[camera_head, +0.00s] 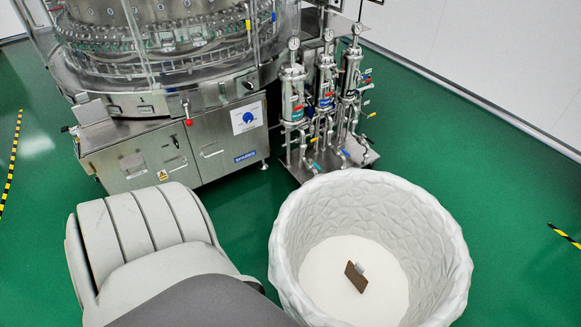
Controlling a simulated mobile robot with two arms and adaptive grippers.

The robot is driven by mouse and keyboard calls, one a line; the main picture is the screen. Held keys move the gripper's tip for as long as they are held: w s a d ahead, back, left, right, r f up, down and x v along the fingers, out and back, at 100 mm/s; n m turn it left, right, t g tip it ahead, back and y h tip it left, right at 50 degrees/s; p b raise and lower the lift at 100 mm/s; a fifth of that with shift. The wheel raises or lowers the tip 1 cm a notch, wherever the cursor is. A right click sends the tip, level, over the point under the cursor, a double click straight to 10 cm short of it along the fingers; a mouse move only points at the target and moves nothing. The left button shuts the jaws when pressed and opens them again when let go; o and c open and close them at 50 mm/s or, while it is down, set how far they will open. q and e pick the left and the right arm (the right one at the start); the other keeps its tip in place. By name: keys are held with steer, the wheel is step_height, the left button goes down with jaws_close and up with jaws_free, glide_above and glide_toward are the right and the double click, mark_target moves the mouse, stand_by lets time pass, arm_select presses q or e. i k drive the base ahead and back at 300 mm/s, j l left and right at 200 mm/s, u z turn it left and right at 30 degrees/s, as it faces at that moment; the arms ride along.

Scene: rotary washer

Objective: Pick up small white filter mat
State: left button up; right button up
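No small white filter mat can be made out with certainty. A small brown flat piece (355,278) stands tilted inside the large white bin (440,235) at the lower right. A tiny grey-white piece (361,267) shows against its upper edge; I cannot tell what it is. Neither of my grippers is in view.
A steel rotary washer (165,140) stands at the upper left. Several upright steel filter housings (325,85) with gauges and coloured valve handles stand beside it on a metal base. Green floor (500,170) is clear to the right, and a white wall (490,50) bounds it.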

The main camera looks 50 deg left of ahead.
mark_target(88, 111)
steer(key=u, duration=3)
steer(key=i+j, duration=0.15)
steer(key=i, duration=0.4)
steer(key=i+j, duration=0.15)
steer(key=i, duration=0.4)
steer(key=i+j, duration=0.2)
steer(key=i, duration=0.35)
